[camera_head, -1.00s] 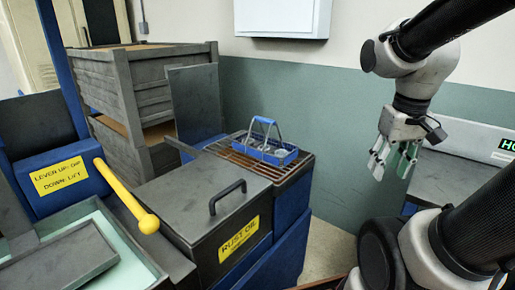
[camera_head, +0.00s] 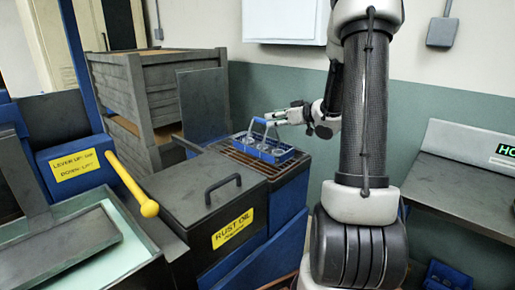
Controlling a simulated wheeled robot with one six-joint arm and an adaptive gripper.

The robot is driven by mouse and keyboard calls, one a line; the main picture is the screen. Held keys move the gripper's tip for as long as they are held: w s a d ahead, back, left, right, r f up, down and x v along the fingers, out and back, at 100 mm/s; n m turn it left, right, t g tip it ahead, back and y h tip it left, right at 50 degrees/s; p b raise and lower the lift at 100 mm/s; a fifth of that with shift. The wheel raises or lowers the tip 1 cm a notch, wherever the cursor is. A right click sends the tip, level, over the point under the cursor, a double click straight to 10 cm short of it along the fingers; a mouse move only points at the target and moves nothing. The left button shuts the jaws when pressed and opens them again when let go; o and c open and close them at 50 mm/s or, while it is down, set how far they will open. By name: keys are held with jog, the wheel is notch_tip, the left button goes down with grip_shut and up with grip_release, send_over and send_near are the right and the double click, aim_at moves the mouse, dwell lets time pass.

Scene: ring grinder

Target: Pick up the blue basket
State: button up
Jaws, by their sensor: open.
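The blue basket (camera_head: 264,151) sits on the slatted rack at the right end of the rust oil tank. It has a raised blue handle (camera_head: 262,124) and holds several grey metal rings. My gripper (camera_head: 276,117) is turned sideways, with its fingers pointing left, at the height of the handle top. It is open. Its fingertips lie close to the handle in the picture; I cannot tell whether the handle is between them.
The rust oil tank (camera_head: 184,205) has a black lid handle. A yellow lever (camera_head: 133,185) stands at left. Wooden crates (camera_head: 140,95) stand behind, with a grey upright panel (camera_head: 203,103). A grey bench (camera_head: 465,180) is at right.

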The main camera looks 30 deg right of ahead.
aim_at(265, 120)
jog(key=x, duration=0.7)
jog(key=shift+w+f, duration=0.15)
jog(key=shift+w, duration=0.05)
grip_shut()
